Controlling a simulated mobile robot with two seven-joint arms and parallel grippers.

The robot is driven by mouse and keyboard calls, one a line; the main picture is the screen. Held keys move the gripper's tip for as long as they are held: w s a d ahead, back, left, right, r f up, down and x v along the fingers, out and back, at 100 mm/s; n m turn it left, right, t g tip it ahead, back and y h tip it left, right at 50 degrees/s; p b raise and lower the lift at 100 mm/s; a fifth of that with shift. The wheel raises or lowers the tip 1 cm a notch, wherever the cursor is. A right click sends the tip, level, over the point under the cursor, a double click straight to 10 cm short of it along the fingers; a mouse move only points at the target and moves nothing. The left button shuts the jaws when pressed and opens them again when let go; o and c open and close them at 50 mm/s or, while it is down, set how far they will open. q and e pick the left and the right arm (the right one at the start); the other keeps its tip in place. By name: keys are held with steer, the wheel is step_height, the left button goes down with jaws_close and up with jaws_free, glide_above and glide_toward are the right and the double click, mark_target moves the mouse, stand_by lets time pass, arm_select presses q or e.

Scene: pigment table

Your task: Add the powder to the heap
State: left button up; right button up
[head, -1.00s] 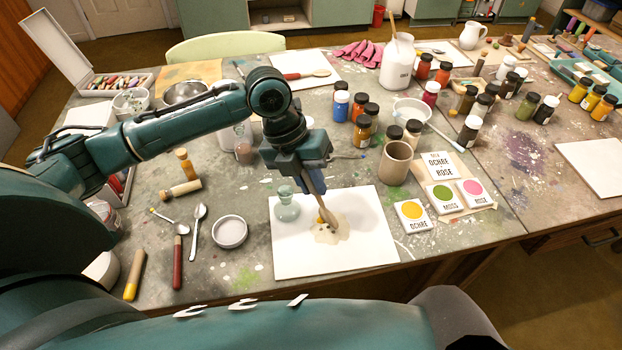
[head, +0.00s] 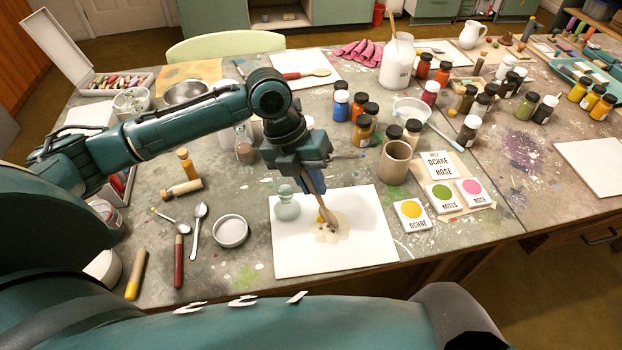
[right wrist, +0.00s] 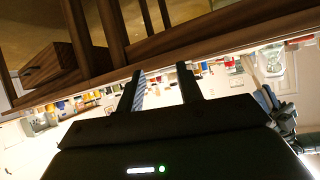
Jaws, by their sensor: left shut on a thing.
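My left gripper (head: 311,182) is shut on a wooden spoon (head: 325,210) and points down over the white board (head: 370,243). The spoon's bowl is at a pale cream heap (head: 341,226) on the board. A little ochre-yellow powder (head: 319,219) shows beside the bowl; the bowl hides part of the heap. I cannot tell whether the bowl touches it or still holds powder. A pale green glass muller (head: 287,207) stands on the board's left part. In the right wrist view my right gripper (right wrist: 162,78) has its fingers apart with nothing between them, near the table edge.
Label cards, including the ochre card (head: 411,214), lie right of the board. A beige cup (head: 395,161) and several jars stand behind. A shallow round dish (head: 230,231), a metal spoon (head: 197,226) and handled tools lie to the left. Table is free right of the cards.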

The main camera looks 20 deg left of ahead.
stand_by(0.3)
arm_select(q)
steer(key=shift+r+p, duration=0.7)
steer(key=shift+p, duration=0.15)
step_height(320, 180, up, 2)
steer(key=shift+r+p, duration=0.1)
steer(key=shift+p, duration=1)
step_height(320, 180, up, 2)
steer(key=shift+p, duration=1.05)
steer(key=shift+r+p, duration=0.7)
steer(key=shift+p, duration=0.05)
arm_select(e)
steer(key=shift+s+d+r+m+g+h, duration=0.15)
steer(key=shift+s+d+r+g+h, duration=0.15)
steer(key=shift+d, duration=0.35)
steer(key=shift+s+d+r+m+g+h, duration=0.1)
steer(key=shift+d+r+m+g+h, duration=0.1)
steer(key=shift+d+r+h, duration=0.3)
